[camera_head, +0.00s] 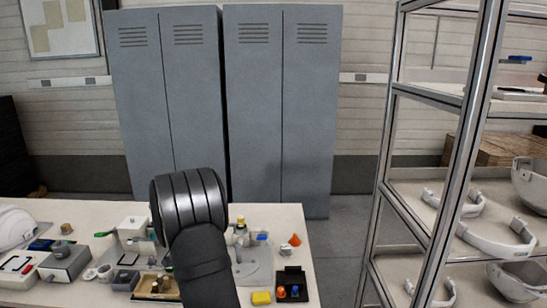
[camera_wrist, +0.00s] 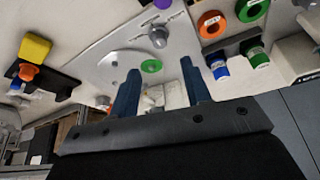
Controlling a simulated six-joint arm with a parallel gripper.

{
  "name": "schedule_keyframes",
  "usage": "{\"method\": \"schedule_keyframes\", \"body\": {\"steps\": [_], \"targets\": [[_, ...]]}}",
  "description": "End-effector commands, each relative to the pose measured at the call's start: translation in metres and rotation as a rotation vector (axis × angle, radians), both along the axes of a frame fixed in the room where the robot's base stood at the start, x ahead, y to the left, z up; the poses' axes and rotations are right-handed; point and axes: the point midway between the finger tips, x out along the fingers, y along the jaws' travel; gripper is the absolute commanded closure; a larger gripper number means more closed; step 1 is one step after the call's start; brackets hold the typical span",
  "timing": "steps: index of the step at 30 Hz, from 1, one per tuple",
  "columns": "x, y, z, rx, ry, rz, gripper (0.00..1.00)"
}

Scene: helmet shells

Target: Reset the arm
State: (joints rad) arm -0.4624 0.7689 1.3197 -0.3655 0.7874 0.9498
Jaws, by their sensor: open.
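My arm (camera_head: 190,205) rises in the middle of the head view and covers part of the table; my gripper is hidden behind it there. In the wrist view my gripper (camera_wrist: 160,80) shows two blue fingers spread apart with nothing held between them. The fingers point over a grey plate (camera_wrist: 95,62) that carries a round disc, a small knob and a green ring (camera_wrist: 151,66). I cannot tell how high the fingertips are above it.
The table (camera_head: 85,212) holds a white helmet (camera_head: 14,227), small devices, a yellow block (camera_head: 261,298) and an orange cone (camera_head: 295,240). A metal-framed shelf (camera_head: 468,135) with pale helmet shells (camera_head: 532,185) stands right. Grey lockers (camera_head: 280,110) stand behind. Floor shows between table and shelf.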

Motion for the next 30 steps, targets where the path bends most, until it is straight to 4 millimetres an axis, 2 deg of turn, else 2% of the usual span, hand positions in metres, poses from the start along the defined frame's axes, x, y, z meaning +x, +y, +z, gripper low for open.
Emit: {"method": "schedule_keyframes", "body": {"steps": [3, 12, 15, 30], "targets": [[-0.009, 0.003, 0.024, 0.002, -0.004, 0.001, 0.56], [-0.032, 0.009, 0.079, 0.001, -0.001, 0.002, 0.56], [-0.024, 0.005, 0.054, -0.004, 0.006, 0.000, 0.56], [0.014, -0.004, -0.037, -0.002, 0.002, 0.000, 0.56]]}}
